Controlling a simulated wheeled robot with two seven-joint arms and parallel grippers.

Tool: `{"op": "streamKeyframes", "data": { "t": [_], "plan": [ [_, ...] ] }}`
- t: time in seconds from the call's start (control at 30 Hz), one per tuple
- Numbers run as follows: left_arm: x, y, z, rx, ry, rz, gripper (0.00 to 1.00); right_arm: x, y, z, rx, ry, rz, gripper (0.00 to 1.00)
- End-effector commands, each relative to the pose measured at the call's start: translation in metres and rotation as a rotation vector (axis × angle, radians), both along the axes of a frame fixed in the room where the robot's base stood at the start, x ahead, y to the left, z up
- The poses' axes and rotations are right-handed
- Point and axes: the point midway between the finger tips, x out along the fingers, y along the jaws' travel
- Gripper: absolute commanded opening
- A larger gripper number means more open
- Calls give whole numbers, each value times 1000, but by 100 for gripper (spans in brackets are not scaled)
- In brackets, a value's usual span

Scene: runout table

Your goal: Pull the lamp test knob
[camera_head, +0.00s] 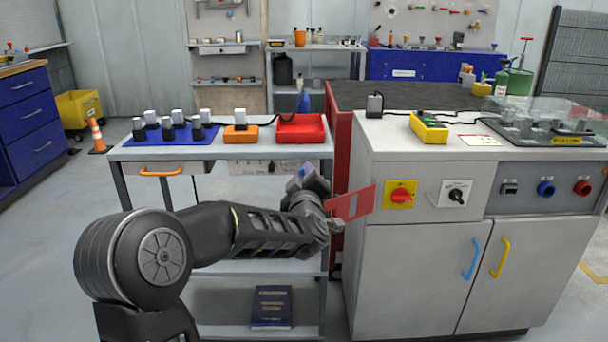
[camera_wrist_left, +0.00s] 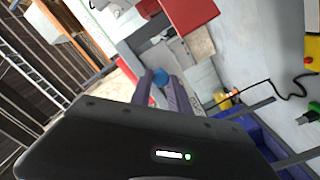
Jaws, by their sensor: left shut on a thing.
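No readable label marks the lamp test knob. My left gripper (camera_head: 312,180) is left of the cabinet, well apart from these knobs. In the left wrist view my left gripper (camera_wrist_left: 166,90) is shut on a small blue piece (camera_wrist_left: 160,75) between its fingertips. What that piece belongs to is unclear. My right gripper is out of view.
A cart (camera_head: 125,153) with a red tray (camera_head: 301,128) stands behind my arm. A yellow control box (camera_head: 429,127) sits on the cabinet top.

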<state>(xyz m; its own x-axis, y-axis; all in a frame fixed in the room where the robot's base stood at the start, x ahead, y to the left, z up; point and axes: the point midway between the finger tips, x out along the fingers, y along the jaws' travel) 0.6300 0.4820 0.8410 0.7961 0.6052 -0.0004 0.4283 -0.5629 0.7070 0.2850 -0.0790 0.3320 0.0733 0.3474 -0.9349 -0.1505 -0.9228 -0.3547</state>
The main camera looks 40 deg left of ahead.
Motion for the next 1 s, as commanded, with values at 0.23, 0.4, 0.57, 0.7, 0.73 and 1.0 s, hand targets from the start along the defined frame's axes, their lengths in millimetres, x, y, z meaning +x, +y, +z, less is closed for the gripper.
{"op": "streamKeyframes", "data": {
  "t": [0.23, 0.4, 0.57, 0.7, 0.73, 1.0],
  "plan": [
    [-5, -4, -1, 0, 1, -1, 0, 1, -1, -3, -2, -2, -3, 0],
    [-5, -4, -1, 0, 1, -1, 31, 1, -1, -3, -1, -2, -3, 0],
    [-5, -4, -1, 0, 1, -1, 44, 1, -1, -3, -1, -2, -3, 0],
    [-5, -3, -1, 0, 0, 0, 45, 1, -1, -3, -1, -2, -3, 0],
    [-5, -3, -1, 0, 0, 0, 45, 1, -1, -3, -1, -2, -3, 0],
    [-13, -11, 0, 0, 0, -1, 45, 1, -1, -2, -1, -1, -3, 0]
  ]
}}
